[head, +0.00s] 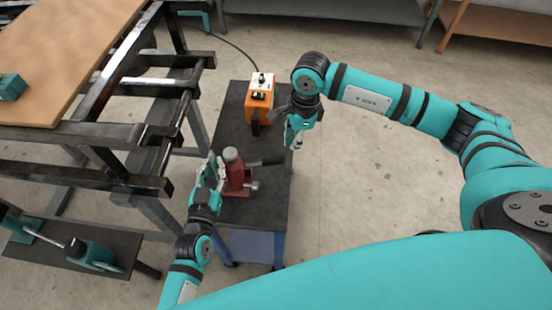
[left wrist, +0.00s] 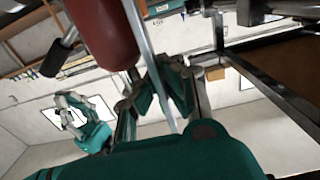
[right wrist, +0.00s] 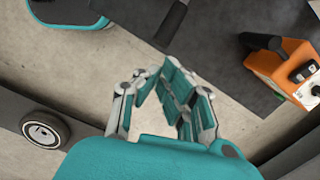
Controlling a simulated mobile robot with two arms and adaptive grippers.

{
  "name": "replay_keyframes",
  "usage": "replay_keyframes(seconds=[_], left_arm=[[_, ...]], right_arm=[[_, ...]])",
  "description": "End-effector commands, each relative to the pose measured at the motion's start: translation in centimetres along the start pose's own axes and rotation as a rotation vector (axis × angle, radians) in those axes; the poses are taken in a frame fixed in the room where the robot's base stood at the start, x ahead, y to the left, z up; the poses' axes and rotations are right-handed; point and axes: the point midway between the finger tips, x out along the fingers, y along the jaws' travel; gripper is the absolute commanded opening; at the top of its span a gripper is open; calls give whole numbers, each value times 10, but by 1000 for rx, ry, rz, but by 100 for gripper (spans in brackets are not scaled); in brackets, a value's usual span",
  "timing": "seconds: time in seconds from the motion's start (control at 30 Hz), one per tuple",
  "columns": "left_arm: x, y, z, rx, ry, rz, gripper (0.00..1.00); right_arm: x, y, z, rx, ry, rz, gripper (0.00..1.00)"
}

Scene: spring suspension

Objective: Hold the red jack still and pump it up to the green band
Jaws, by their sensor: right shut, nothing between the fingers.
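The red jack (head: 236,180) stands upright on the dark top of a cart, with a grey cap and a dark bar (head: 266,160) sticking out to the right. My left gripper (head: 214,162) is at the left side of the jack, very close to it. The jack's red body also shows in the left wrist view (left wrist: 103,32), beside the fingers (left wrist: 158,82); whether they touch or grip it is unclear. My right gripper (head: 293,146) is shut and empty, above and right of the jack, apart from the bar. I cannot make out a green band.
An orange box with controls (head: 261,102) stands at the far end of the cart (head: 272,207), with a cable behind it. A dark metal frame (head: 150,130) and wooden tabletop (head: 75,45) are close on the left. Open floor lies right of the cart.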

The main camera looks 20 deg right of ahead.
Motion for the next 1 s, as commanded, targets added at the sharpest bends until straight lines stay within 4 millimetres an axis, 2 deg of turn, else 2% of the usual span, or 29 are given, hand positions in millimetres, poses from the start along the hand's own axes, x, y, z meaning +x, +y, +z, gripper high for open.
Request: replay_keyframes(seconds=[0.1,0.3,1.0], left_arm=[[0,0,-1,-2,3,0,0],[0,0,-1,-1,2,0,0],[0,0,-1,-1,2,0,0]], right_arm=[[-21,0,0,-2,0,-2,0],[-37,0,0,-1,-1,0,0],[-38,0,0,-2,-1,-1,0]])
